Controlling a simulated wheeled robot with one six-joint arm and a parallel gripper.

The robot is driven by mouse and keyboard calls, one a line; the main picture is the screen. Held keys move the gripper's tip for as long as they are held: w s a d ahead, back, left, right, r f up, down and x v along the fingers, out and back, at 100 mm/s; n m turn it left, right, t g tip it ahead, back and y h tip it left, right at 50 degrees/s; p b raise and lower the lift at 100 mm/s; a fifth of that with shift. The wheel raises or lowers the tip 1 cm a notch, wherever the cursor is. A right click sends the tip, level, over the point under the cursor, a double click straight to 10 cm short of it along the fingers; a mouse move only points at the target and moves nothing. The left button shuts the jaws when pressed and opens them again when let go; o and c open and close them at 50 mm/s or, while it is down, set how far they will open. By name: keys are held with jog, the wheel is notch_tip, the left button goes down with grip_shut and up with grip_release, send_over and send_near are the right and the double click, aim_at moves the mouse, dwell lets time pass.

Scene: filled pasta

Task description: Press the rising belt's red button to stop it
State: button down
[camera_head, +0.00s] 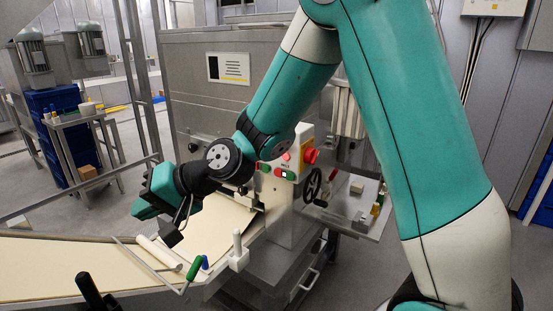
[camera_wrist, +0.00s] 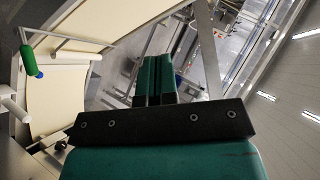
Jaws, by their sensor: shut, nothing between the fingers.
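A control box (camera_head: 300,165) on the machine carries a large red button (camera_head: 311,156), with green and red buttons (camera_head: 285,174) below it on the left. I cannot tell for sure which red one belongs to the rising belt. The cream belt (camera_head: 215,228) slopes up beneath my arm; cream belt also shows in the wrist view (camera_wrist: 60,95). My gripper (camera_head: 146,206) is left of the control box, above the belt, apart from the buttons. Its teal fingers (camera_wrist: 154,75) are together and empty in the wrist view. No red button shows clearly there.
A white roller (camera_head: 160,252) and a green-handled rod (camera_head: 193,269) are at the belt's near side. A small table (camera_head: 82,120) and blue crates (camera_head: 50,105) stand behind left.

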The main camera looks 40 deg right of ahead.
aim_at(278, 173)
jog(key=w+d+f+m+t+h+p, duration=0.2)
jog(key=w+d+m+t+h+p, duration=0.3)
jog(key=w+d+m+t, duration=0.6)
jog(key=d+f+m+g+h+p, duration=0.1)
jog(key=d+f+m+h+p, duration=0.2)
jog(key=d+f+m+h, duration=0.2)
jog(key=d+f+m+g+h+p, duration=0.1)
jog(key=d+f+m+h, duration=0.5)
jog(key=d+m, duration=0.6)
jog(key=shift+s+d+m+h+p, duration=0.25)
jog(key=shift+s+m+h+p, duration=0.1)
jog(key=shift+h+p, duration=0.45)
jog(key=w+d, duration=0.3)
jog(key=d, duration=0.5)
jog(key=shift+d, duration=0.15)
